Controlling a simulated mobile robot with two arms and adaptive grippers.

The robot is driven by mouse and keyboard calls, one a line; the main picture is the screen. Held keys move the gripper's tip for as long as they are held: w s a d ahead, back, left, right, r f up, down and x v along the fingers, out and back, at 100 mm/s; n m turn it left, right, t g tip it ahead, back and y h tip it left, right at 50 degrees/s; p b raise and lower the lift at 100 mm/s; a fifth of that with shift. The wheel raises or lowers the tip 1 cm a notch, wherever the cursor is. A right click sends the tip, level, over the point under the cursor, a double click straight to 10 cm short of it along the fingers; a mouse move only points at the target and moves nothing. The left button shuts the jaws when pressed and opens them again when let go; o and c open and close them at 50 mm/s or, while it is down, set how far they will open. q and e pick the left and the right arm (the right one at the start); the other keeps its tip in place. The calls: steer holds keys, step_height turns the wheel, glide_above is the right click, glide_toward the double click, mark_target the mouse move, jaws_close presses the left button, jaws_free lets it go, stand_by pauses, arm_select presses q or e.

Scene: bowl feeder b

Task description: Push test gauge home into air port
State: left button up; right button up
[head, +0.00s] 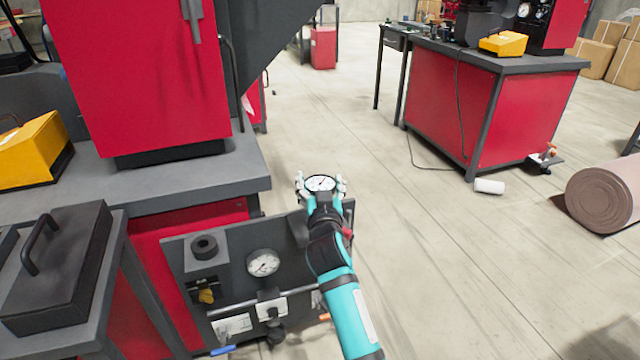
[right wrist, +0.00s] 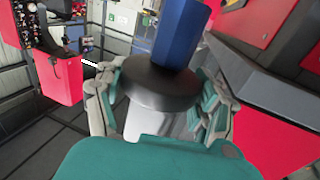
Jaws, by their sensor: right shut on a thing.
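My right gripper (head: 321,190) is shut on the test gauge (head: 320,183), whose round white dial faces up in the head view. In the right wrist view the gauge (right wrist: 160,86) shows as a black disc with a blue part (right wrist: 181,35) beyond it, with the fingers on both sides. The gripper holds it above the right end of a dark panel (head: 232,285). The panel carries a black round fitting with a hole (head: 205,246); I cannot tell whether this is the air port. My left gripper is not in view.
The panel also bears a fixed gauge (head: 263,263), a pipe, and valves with blue and orange handles. A red machine (head: 135,75) on a grey bench (head: 190,178) stands at the left. A dark box with a handle (head: 60,262) is nearer.

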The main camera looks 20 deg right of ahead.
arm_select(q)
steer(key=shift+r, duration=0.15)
arm_select(e)
steer(key=shift+a+f, duration=0.1)
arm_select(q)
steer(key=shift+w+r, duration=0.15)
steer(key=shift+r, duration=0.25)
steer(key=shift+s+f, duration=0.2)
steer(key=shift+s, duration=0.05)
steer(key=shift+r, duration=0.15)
arm_select(e)
steer(key=shift+a, duration=0.1)
